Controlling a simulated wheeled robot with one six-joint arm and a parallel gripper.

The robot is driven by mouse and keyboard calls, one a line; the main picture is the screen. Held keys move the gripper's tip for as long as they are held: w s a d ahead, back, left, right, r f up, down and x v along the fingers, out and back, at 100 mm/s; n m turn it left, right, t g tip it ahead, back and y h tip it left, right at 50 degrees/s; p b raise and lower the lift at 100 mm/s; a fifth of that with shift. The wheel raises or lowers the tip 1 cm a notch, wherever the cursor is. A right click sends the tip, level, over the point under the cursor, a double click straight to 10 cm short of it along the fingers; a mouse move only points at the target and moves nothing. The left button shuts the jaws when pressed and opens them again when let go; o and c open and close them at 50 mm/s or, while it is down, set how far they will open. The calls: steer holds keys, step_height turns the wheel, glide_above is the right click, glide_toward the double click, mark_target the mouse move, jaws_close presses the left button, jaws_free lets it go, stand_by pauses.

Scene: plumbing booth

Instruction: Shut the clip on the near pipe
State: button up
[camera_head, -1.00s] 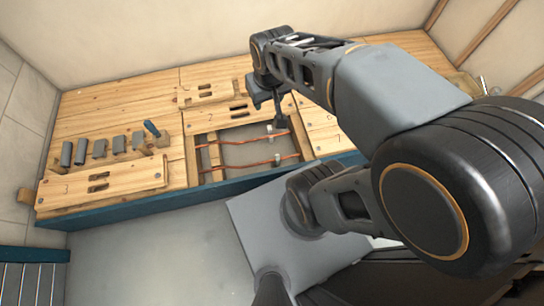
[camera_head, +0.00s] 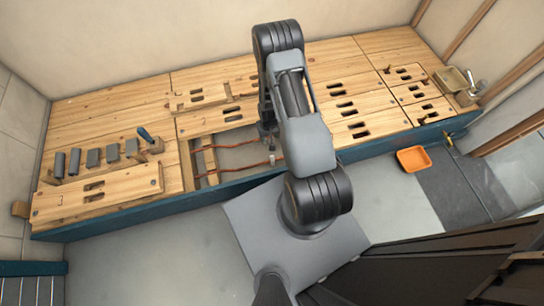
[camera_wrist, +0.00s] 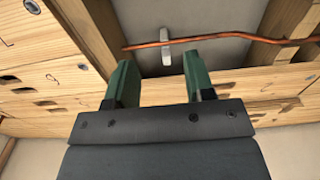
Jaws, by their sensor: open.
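In the head view two copper pipes run across the opening in the wooden bench; the near pipe (camera_head: 225,174) lies closer to the blue front edge, the far pipe (camera_head: 233,146) behind it. A small pale clip (camera_head: 272,159) is at the near pipe. My gripper (camera_head: 268,139) is low over the opening, partly hidden by my arm, which also covers the opening's right part. In the wrist view my gripper (camera_wrist: 160,68) has its green fingers apart, with nothing between them. A grey clip (camera_wrist: 165,46) at a copper pipe (camera_wrist: 215,36) is just beyond the fingertips. I cannot tell which pipe this is.
Slotted wooden boards cover the bench around the opening. An orange tray (camera_head: 413,159) lies on the floor at right, and a tan basin (camera_head: 452,80) stands at the bench's right end.

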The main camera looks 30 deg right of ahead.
glide_toward(272, 156)
step_height(272, 156, down, 10)
steer(key=b, duration=0.6)
steer(key=shift+f, duration=0.2)
